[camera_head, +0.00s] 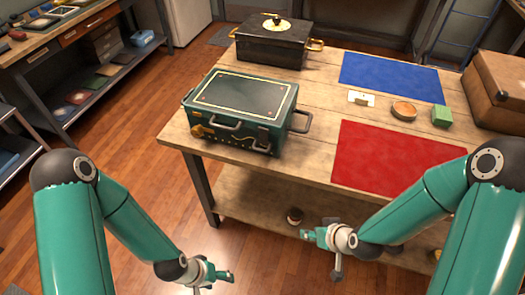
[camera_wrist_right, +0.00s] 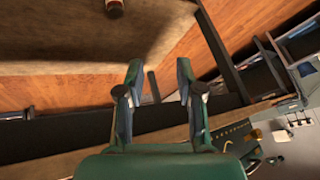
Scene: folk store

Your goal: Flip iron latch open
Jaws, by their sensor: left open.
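A dark green metal box (camera_head: 247,97) with a black lid panel stands closed at the table's left front corner. Its front wall carries dark handle-like fittings (camera_head: 222,124) and brass-coloured pieces (camera_head: 199,131); I cannot tell which is the iron latch. A loop handle (camera_head: 300,122) sticks out at its right end. My left gripper (camera_head: 226,276) is open, low and in front of the table, well apart from the box. My right gripper (camera_head: 308,234) is below the tabletop's front edge, apart from the box. In the right wrist view its fingers (camera_wrist_right: 160,72) are spread with nothing between them.
The wooden table (camera_head: 310,110) also holds a black box with brass fittings (camera_head: 272,44), a blue mat (camera_head: 390,75), a red mat (camera_head: 395,155), a round tin (camera_head: 404,110), a green cube (camera_head: 441,116) and a brown case (camera_head: 500,90). The floor at left is clear.

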